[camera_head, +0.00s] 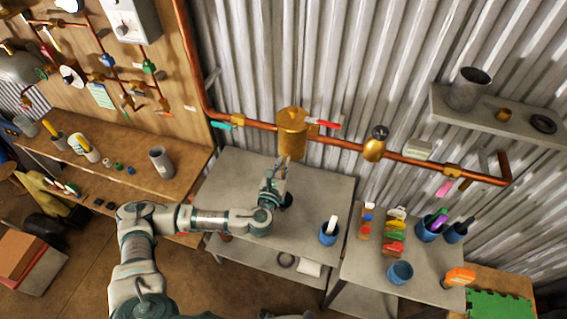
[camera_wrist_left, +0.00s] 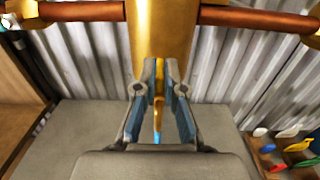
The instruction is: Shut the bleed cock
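A brass cylinder (camera_head: 292,133) sits on the copper pipe against the corrugated wall; its lower part fills the top middle of the left wrist view (camera_wrist_left: 162,30). A thin yellow piece (camera_wrist_left: 159,88), which looks like the bleed cock's lever, hangs below it. My left gripper (camera_head: 281,166) is raised just under the cylinder, above the grey table. In the left wrist view its two fingertips (camera_wrist_left: 161,72) are close together, one on each side of the yellow piece, and look shut on it. The fingers hide much of the cock. My right gripper is not in view.
The copper pipe (camera_head: 345,142) also carries a teal lever (camera_head: 221,125), a red lever (camera_head: 327,125) and a round brass fitting (camera_head: 374,146). Blue cups (camera_head: 328,235) and coloured parts stand on the tables to the right. A grey shelf (camera_head: 500,120) juts out at upper right.

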